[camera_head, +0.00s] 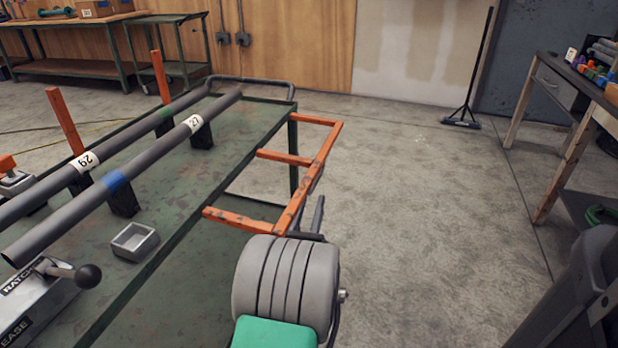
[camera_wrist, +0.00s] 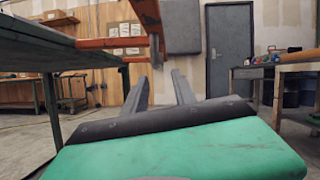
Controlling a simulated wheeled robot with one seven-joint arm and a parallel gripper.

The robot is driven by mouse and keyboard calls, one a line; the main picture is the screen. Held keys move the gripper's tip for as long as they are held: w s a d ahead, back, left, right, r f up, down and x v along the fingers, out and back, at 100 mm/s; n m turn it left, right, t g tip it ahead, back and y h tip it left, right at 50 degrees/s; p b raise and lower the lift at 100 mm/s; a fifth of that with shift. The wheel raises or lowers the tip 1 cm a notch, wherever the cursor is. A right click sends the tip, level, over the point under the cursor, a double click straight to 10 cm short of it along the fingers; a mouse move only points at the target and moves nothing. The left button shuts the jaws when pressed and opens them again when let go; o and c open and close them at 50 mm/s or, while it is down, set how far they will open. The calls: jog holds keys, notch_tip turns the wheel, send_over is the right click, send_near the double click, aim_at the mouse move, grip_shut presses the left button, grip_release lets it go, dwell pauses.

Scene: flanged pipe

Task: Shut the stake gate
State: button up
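The stake gate (camera_head: 318,170) is an orange frame with a long outer bar and three crosspieces. It sticks out sideways from the right edge of the green cart (camera_head: 228,140), so it stands open. My gripper (camera_head: 317,218) is at the gate's near outer corner, beyond my grey wrist. In the wrist view my gripper (camera_wrist: 160,86) has its two grey fingers apart with nothing between them. Orange gate bars (camera_wrist: 112,42) show above and ahead of the fingers there. I cannot tell whether a finger touches the gate. My wrist hides part of the near corner.
Two grey pipes, 27 (camera_head: 170,138) and 29 (camera_head: 50,187), lie on the cart. Upright orange stakes (camera_head: 66,122) stand on its far side. A small grey tray (camera_head: 134,241) and a ratchet (camera_head: 45,285) are nearby. The floor (camera_head: 420,220) right of the gate is clear up to a workbench (camera_head: 545,130).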

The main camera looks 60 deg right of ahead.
aim_at(316, 184)
jog(key=p+x, duration=0.2)
jog(key=x, duration=0.5)
jog(key=shift+w+d+r, duration=0.1)
jog(key=shift+w+d, duration=0.1)
jog(key=shift+d, duration=0.05)
jog(key=shift+c, duration=0.2)
grip_shut()
dwell(1.0)
